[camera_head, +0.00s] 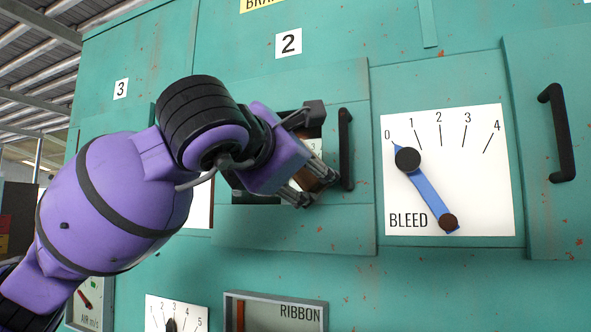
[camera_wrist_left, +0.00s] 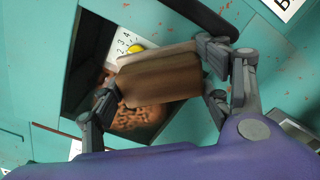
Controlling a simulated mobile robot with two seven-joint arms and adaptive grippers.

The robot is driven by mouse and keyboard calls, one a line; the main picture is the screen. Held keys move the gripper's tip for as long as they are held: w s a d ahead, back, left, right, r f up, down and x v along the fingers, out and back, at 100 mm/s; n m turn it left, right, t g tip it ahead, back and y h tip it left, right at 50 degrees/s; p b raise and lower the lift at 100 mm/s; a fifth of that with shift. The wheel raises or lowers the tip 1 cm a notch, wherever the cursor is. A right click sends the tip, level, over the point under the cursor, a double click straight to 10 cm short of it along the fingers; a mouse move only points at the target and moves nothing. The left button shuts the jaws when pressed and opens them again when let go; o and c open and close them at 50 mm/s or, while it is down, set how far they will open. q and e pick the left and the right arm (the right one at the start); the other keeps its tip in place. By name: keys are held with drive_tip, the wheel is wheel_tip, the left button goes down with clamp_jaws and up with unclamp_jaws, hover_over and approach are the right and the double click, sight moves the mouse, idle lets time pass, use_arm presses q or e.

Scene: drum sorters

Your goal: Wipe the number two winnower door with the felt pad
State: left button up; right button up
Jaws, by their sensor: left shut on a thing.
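The number two door is a teal panel (camera_head: 290,232) under the "2" label (camera_head: 288,43), with a dark window opening and a black vertical handle (camera_head: 346,150) on its right. My left gripper (camera_head: 314,160) is in front of the window, just left of the handle. It is shut on the felt pad, a brown block with a paler layer (camera_wrist_left: 160,80), seen in the left wrist view between the fingers. The pad covers part of the window (camera_wrist_left: 88,50). I cannot tell whether the pad touches the door. My right gripper is out of view.
Right of the door is the BLEED dial (camera_head: 470,190) with a blue pointer, then another black handle (camera_head: 558,132). A RIBBON window (camera_head: 276,312) sits below.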

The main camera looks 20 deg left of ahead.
use_arm(q)
drive_tip(key=shift+r, duration=0.4)
drive_tip(key=shift+a, duration=0.6)
drive_tip(key=a, duration=0.3)
drive_tip(key=shift+w+f, duration=0.1)
drive_tip(key=shift+w, duration=0.05)
drive_tip(key=shift+a+b, duration=1.1)
drive_tip(key=shift+a, duration=4.25)
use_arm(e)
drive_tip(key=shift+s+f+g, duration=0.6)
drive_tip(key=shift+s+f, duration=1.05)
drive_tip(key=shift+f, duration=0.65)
use_arm(q)
drive_tip(key=shift+w+d+r+p, duration=0.15)
drive_tip(key=shift+d+r+p, duration=0.2)
drive_tip(key=shift+d, duration=0.35)
drive_tip(key=shift+w+d+r+p, duration=0.1)
drive_tip(key=shift+d+r+p, duration=0.25)
drive_tip(key=shift+d, duration=0.3)
drive_tip(key=shift+w+d+r+p, duration=0.2)
drive_tip(key=shift+d+p, duration=0.2)
drive_tip(key=shift+d, duration=0.3)
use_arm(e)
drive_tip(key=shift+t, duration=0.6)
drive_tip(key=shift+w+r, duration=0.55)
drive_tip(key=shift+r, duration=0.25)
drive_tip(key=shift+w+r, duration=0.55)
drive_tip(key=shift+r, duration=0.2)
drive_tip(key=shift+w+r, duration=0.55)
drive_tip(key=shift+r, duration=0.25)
